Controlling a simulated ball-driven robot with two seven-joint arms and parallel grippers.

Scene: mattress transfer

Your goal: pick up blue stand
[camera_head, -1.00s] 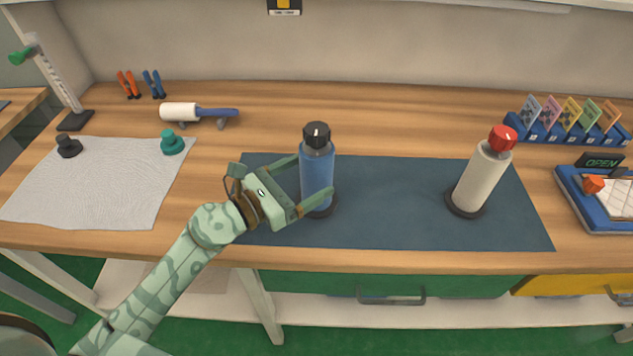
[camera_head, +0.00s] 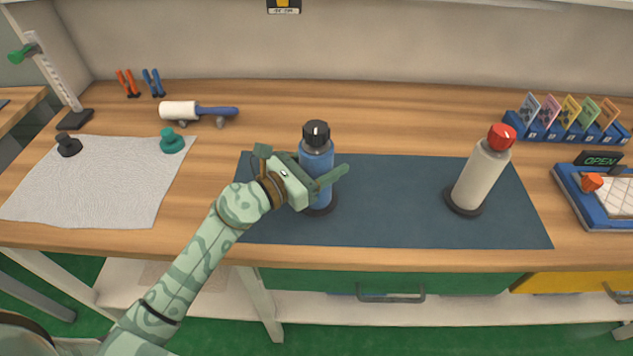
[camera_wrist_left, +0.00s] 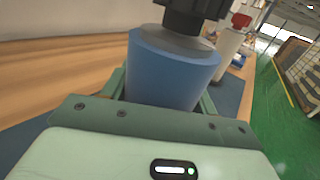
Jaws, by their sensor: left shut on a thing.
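A blue bottle-shaped stand (camera_head: 316,159) with a black cap stands upright on a dark round base on the dark blue mat (camera_head: 390,200). My left gripper (camera_head: 322,180) is shut on the blue stand, with its fingers on either side of the body. In the left wrist view the blue stand (camera_wrist_left: 172,75) fills the middle between the fingers, and its lower part is hidden behind the gripper body. My right gripper is not in view.
A white bottle (camera_head: 480,178) with a red cap stands on the right of the mat. A white roller (camera_head: 180,112) rests behind. A blue tray (camera_head: 590,215) is at right.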

